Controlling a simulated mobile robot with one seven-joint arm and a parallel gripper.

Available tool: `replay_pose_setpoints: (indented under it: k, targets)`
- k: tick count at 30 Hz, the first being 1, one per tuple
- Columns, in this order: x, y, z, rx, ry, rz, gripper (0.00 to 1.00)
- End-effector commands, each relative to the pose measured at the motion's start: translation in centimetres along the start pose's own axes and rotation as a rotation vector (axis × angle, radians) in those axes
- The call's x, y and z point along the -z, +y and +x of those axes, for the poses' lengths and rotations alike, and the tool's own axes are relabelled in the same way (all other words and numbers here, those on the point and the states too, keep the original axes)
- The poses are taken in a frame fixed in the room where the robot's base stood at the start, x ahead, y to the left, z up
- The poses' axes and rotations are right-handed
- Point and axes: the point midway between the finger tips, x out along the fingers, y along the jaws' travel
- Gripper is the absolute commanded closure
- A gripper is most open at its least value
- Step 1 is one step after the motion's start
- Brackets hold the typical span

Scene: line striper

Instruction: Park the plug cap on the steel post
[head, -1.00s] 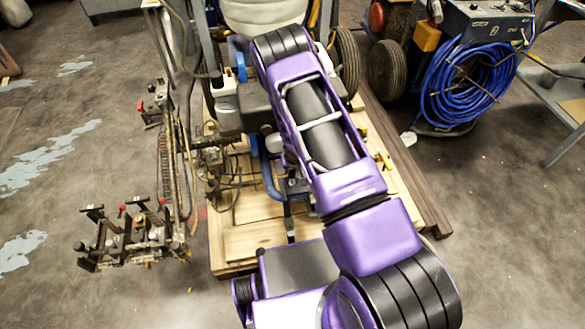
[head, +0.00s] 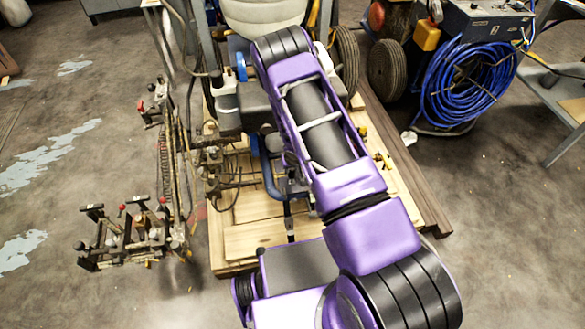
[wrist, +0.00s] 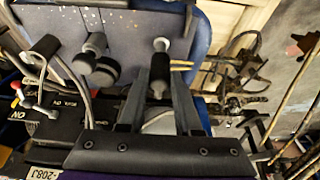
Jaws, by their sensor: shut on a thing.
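My gripper (wrist: 160,88) shows from behind in the wrist view, its two dark fingers closed in on a black cylindrical piece, which looks like the plug cap (wrist: 159,70). A grey rounded tip (wrist: 161,45) sits at the far end of this piece; I cannot tell whether it is part of the cap or the post. To the left is a second grey tip (wrist: 95,43) with black round parts beside it; it may be the steel post, but I cannot be sure. In the head view my own arm hides the gripper and cap.
A dark panel (wrist: 130,20) lies behind the cap. A black lever grip (wrist: 45,45) and a cable are at left. The striper stands on a wooden pallet (head: 262,240). Control levers (head: 130,235) stand at left, a coiled blue hose (head: 465,80) at right.

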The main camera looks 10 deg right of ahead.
Motion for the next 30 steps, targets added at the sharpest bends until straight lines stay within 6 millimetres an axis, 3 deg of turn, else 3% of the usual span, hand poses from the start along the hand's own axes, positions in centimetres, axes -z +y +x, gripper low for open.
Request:
replay_pose_setpoints:
  k: [30]
  targets:
    - [-0.4, 0.0, 1.2, 0.000, 0.000, 0.001, 1.00]
